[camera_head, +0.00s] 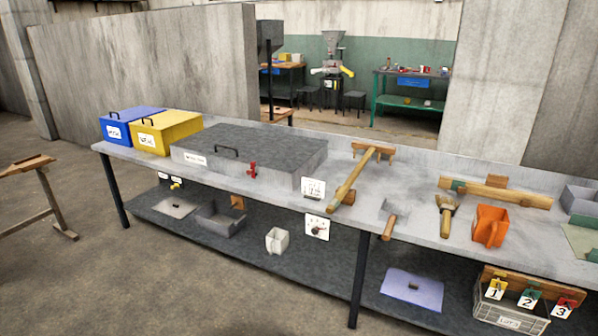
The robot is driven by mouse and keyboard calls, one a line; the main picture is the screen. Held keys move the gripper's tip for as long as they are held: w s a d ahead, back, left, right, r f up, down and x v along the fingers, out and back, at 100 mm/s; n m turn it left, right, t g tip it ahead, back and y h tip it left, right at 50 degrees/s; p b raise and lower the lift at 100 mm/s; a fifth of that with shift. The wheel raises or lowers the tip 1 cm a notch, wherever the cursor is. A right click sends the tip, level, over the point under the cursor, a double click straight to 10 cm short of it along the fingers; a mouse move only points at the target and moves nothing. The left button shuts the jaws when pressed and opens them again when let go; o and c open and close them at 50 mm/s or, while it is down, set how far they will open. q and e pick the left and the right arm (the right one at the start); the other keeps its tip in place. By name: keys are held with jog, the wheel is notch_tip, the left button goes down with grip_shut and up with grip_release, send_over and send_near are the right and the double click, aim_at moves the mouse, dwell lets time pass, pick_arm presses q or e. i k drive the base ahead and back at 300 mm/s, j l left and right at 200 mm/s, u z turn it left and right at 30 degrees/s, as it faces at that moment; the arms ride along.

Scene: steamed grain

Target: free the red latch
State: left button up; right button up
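The red latch (252,170) is a small upright red piece on the front face of a wide grey box (305,166) on the bench. The box has a dark grey lid (255,142) that lies flat and closed, with a black handle (227,150) near its front edge. A white label (195,159) is on the box's front left. Whether the latch is engaged is too small to tell. Neither of my grippers is in the view.
The long grey bench (375,230) also carries blue (130,122) and yellow (170,130) boxes, a long wooden-handled tool (352,182), a brush (446,210) and an orange scoop (490,226). The lower shelf (330,262) holds trays and a crate (508,314). Floor in front is clear.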

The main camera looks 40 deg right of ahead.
aim_at(252, 171)
jog(key=z, duration=1.1)
jog(key=i+j, duration=0.2)
jog(key=i, duration=0.3)
jog(key=i+j, duration=0.15)
jog(key=i, duration=0.3)
jog(key=i+j+z, duration=0.1)
jog(key=i, duration=0.4)
jog(key=i+j, duration=0.55)
jog(key=i, duration=0.4)
